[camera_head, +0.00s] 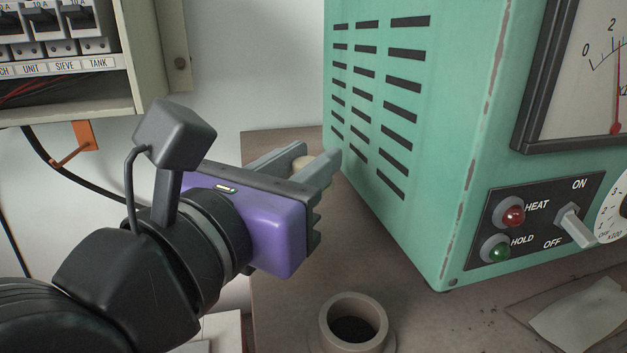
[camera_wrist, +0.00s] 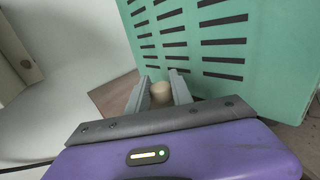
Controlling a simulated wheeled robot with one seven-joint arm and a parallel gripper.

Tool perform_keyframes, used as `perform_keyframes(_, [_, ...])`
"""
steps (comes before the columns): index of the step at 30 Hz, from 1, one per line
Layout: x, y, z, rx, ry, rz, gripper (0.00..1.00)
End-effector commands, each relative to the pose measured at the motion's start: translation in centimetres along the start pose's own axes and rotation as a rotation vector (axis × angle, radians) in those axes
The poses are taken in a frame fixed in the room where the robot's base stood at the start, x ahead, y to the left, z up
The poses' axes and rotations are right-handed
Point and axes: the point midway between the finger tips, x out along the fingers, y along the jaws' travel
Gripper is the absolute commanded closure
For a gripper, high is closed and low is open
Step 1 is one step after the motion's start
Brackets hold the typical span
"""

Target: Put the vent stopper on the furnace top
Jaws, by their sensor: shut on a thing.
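My gripper (camera_head: 316,160) is shut on a small cream piece, which looks like the vent stopper (camera_head: 300,163). Only a little of the stopper shows between the grey fingers; in the wrist view its rounded pale end (camera_wrist: 160,91) sits between the fingertips. The green furnace (camera_head: 420,210) stands to the right of my gripper, with its slotted side facing the fingers. The gripper is held in the air beside this side, at the height of the lower slots. The furnace top is out of view in both pictures.
A beige ring-shaped holder (camera_head: 378,338) with a dark hollow stands on the bench (camera_head: 300,290) below my gripper. A breaker box (camera_head: 150,60) is at the upper left, with an orange bracket (camera_head: 78,143) under it. A paper sheet (camera_head: 585,318) lies at the bench's right front.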

Motion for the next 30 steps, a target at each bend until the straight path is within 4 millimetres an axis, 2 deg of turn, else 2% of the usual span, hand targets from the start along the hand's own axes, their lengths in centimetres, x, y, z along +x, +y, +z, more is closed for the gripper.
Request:
perform_keyframes(3, [0.0,0.0,-1.7,-0.007,0.000,0.000,1.00])
perform_keyframes(7, [0.0,0.0,-2.9,-0.004,0.000,0.000,1.00])
perform_keyframes(20, [0.0,0.0,-3.6,-0.001,0.000,-0.001,1.00])
perform_keyframes(21, [0.0,0.0,-3.5,-0.001,0.000,-0.001,0.71])
perform_keyframes(24, [0.0,0.0,-3.4,-0.001,0.001,-0.001,0.51])
perform_keyframes(30, [0.0,0.0,-3.4,-0.001,0.000,-0.001,0.51])
